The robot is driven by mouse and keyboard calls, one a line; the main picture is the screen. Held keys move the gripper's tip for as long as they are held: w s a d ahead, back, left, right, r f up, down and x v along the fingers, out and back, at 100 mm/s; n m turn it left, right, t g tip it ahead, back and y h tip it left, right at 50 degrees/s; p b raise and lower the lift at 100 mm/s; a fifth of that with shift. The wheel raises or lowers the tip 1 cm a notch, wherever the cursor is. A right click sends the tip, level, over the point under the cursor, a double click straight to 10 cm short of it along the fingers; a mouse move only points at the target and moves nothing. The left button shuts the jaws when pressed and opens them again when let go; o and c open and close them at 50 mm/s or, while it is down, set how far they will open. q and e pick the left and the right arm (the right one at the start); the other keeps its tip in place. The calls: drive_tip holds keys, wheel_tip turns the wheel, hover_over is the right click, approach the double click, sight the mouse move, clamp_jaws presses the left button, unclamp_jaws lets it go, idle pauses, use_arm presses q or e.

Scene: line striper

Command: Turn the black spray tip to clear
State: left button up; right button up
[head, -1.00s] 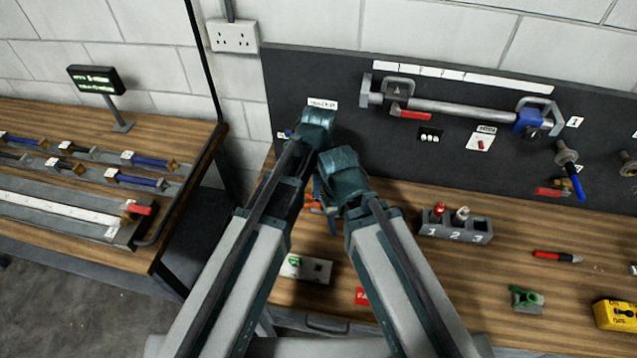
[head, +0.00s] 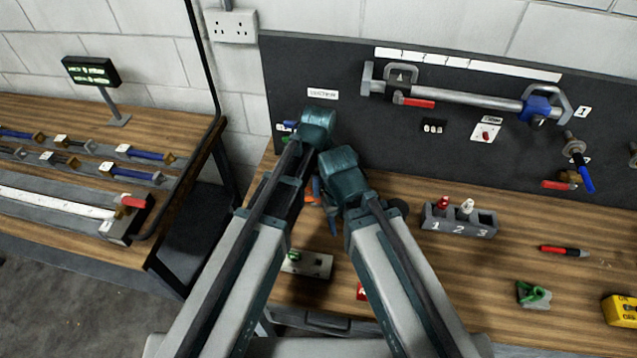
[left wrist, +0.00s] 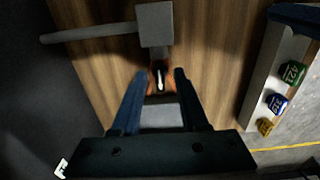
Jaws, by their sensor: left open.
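My left gripper (left wrist: 161,76) is open in the left wrist view, with its two dark blue fingers spread. A small orange part with a pale middle (left wrist: 160,80) shows between the fingertips. I cannot tell whether they touch it. A grey block with a rod to its left (left wrist: 155,25) is just beyond. In the head view my forearms hide most of this spot; a bit of orange (head: 311,190) shows between them. I cannot make out the black spray tip for certain.
A grey holder marked 1, 2, 3 (head: 458,231) carries a red piece (head: 443,203) and a white piece (head: 467,208); slot 3 looks dark. A red and black marker (head: 563,251), a green-handled part (head: 534,294) and a yellow box (head: 621,311) lie to the right. A dark board (head: 345,75) stands behind.

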use_arm(q)
clamp_jaws()
drive_tip(key=m, duration=0.4)
drive_tip(key=shift+m, duration=0.4)
drive_tip(key=m, duration=0.4)
drive_tip(key=shift+m, duration=0.3)
